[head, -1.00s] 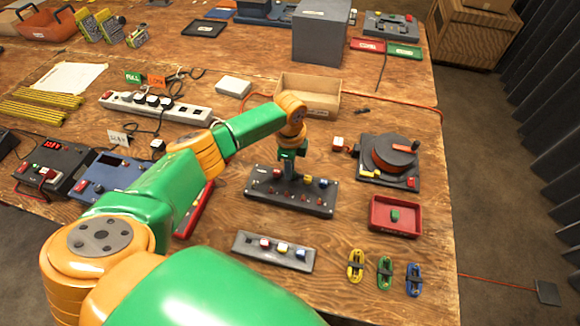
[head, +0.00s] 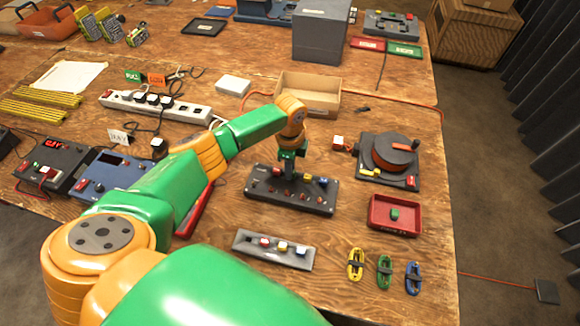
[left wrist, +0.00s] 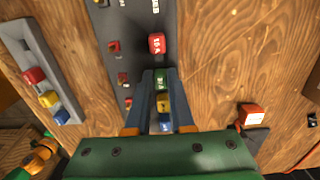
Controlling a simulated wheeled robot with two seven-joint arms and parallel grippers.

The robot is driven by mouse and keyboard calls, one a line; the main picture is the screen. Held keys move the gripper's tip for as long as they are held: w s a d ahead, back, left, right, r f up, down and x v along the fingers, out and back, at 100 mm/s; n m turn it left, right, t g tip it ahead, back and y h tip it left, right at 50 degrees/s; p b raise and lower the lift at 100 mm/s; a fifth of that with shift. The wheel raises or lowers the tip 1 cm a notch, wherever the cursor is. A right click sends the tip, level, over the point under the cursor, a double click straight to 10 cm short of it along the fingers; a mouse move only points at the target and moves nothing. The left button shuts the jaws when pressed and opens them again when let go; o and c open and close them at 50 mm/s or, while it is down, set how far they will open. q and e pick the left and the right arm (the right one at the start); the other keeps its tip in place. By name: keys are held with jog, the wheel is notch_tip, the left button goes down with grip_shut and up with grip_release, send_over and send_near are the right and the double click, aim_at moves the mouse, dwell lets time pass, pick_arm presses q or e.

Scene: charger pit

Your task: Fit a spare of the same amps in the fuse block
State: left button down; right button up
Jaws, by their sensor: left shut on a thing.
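The dark fuse block (head: 258,201) lies on the table with red, yellow and blue fuses in its far row. My left gripper (left wrist: 160,82) is over that row, shut on a green fuse (left wrist: 160,76) between the block's red fuse (left wrist: 157,44) and yellow fuse (left wrist: 164,102). Whether the green fuse is fully seated cannot be told. In the head view the gripper (head: 289,177) hides it. The grey spare strip (head: 243,249) holds red, yellow and blue fuses. Another green fuse (head: 395,214) lies in the red tray (head: 375,226). My right gripper is not in view.
A round dark device with a crank (head: 389,152) stands right of the block. An open wooden box (head: 310,101) and a power strip (head: 180,111) lie behind. Yellow, green and blue cable bundles (head: 384,272) lie near the front right edge.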

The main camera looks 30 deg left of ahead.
pick_arm(q)
jog(key=shift+f, duration=0.3)
dwell(0.5)
jog(key=c, duration=0.7)
grip_release()
jog(key=shift+o, duration=0.2)
jog(key=shift+o, duration=1.4)
notch_tip(320, 180, up, 8)
jog(key=p, duration=0.7)
jog(key=shift+p, duration=0.4)
jog(key=shift+f, duration=0.2)
